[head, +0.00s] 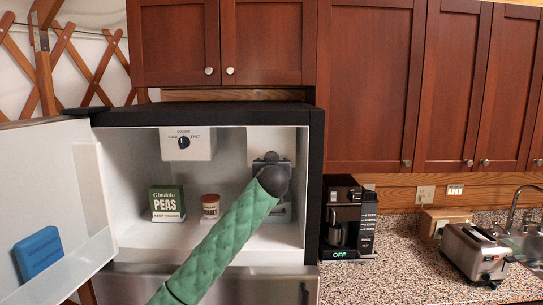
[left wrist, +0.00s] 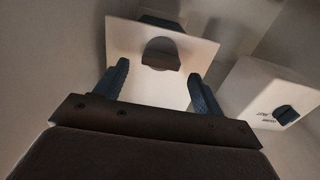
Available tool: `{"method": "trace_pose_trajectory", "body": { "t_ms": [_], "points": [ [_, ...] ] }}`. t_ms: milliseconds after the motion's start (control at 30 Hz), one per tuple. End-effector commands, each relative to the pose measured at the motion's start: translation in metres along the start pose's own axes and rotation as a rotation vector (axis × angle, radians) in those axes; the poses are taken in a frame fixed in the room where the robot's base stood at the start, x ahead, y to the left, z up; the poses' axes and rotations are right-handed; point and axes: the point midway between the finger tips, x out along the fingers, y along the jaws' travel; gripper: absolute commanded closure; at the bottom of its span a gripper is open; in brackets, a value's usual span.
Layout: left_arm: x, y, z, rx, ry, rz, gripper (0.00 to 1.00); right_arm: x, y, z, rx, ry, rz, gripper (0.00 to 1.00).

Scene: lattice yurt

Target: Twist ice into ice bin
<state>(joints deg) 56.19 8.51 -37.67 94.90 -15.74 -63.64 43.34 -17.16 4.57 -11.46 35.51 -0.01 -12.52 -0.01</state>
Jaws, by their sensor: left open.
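The open freezer holds a white housing (head: 271,141) at its upper right, where the ice mechanism seems to be. My left arm, in a green quilted sleeve, reaches in, and my left gripper (head: 270,163) is in front of this housing. In the left wrist view my left gripper (left wrist: 159,70) is open. A dark rounded knob (left wrist: 160,52) on a white panel (left wrist: 205,50) shows beyond and between its fingers, with no visible contact. A grey part (head: 284,212) shows below the gripper, but my arm hides most of it; I cannot tell whether it is the ice bin.
A white dial box (head: 186,147) hangs from the freezer ceiling, also in the left wrist view (left wrist: 262,92). A peas box (head: 167,204) and a small tub (head: 211,206) stand on the freezer floor. The open door (head: 45,175) is at left. A coffee maker (head: 343,225) stands right of the freezer.

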Motion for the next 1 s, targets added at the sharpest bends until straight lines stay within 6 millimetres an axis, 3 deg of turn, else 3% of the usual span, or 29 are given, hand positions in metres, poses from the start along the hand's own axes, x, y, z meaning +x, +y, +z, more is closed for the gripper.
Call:
{"method": "trace_pose_trajectory", "body": {
  "t_ms": [33,300,667,900,1000],
  "points": [
    [0.008,-0.001,-0.004,0.001,-0.002,-0.003,0.31,-0.009,0.000,0.000,0.000,-0.001,0.000,0.64],
    [0.030,-0.001,-0.001,0.002,-0.001,-0.001,0.31,-0.021,0.000,-0.001,0.000,-0.002,0.000,0.64],
    [0.033,-0.001,0.001,0.000,-0.001,-0.001,0.31,-0.021,-0.001,-0.002,0.001,-0.001,-0.001,0.64],
    [0.033,-0.001,0.001,0.000,-0.001,-0.001,0.76,-0.021,-0.002,-0.002,0.001,-0.001,-0.002,0.64],
    [0.033,-0.001,0.001,0.001,-0.001,-0.001,0.76,-0.021,-0.002,-0.002,0.001,-0.001,-0.002,0.64]
  ]
}}
